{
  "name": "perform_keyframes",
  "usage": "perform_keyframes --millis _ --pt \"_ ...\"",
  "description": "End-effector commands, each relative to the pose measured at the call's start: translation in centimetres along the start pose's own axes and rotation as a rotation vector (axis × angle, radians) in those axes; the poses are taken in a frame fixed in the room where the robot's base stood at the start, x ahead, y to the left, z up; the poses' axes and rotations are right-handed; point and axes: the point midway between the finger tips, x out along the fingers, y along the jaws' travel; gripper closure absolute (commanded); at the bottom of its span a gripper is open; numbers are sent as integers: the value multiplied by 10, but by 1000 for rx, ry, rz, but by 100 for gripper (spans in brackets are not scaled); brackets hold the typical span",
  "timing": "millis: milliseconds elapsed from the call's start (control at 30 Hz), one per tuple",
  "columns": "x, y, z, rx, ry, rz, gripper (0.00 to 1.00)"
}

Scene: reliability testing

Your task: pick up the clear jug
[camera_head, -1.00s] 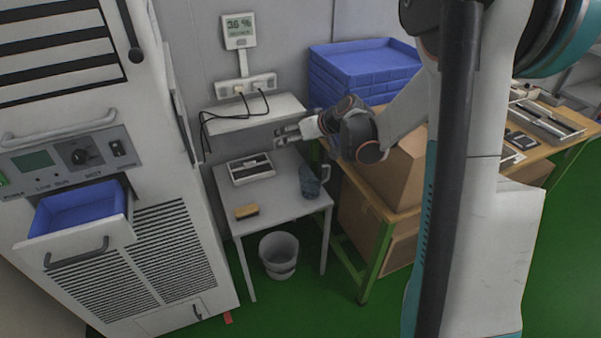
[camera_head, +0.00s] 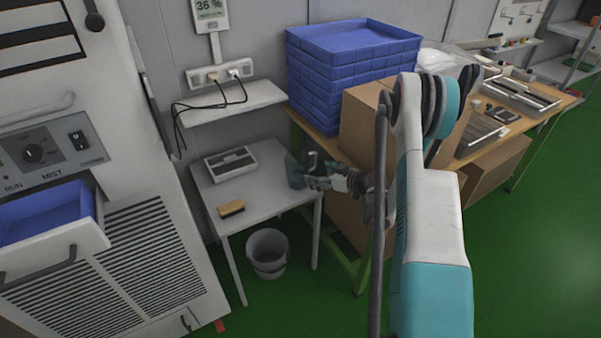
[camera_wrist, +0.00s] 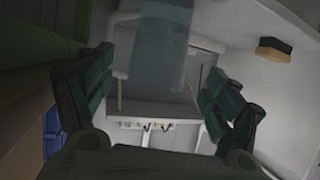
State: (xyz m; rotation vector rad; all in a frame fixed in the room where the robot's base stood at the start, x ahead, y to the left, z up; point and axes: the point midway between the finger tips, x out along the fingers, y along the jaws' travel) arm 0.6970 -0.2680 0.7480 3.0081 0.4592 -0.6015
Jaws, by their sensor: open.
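The clear jug (camera_head: 295,172), bluish and see-through, stands on the right side of the small grey table (camera_head: 262,190). My gripper (camera_head: 318,178) is low at its right side, level with its body, and partly covers the jug's right side. In the wrist view the jug (camera_wrist: 162,45) shows at the top middle, between the directions of the two spread fingers of my gripper (camera_wrist: 158,85). The gripper is open, with a gap visible on both sides of the jug. I cannot tell whether a finger touches it.
A brush (camera_head: 231,208) and a grey device (camera_head: 230,164) lie on the table's left part. A wall shelf (camera_head: 235,104) with cables is behind. Blue crates (camera_head: 350,45) and a cardboard box (camera_head: 362,130) stand on the workbench to the right. A bucket (camera_head: 267,252) is on the floor.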

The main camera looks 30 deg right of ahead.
Motion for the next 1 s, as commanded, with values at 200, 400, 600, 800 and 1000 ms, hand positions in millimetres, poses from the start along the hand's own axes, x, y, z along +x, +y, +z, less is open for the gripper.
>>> perform_keyframes --millis 200,400,600,800,1000 --pt "18 -2 -5 -1 0 -3 17" --pt "56 -1 1 0 -1 -2 17" --pt "70 -1 0 0 -1 -2 17" --pt "94 -2 3 0 -1 -2 17" --pt "117 -1 1 0 -1 -1 17"
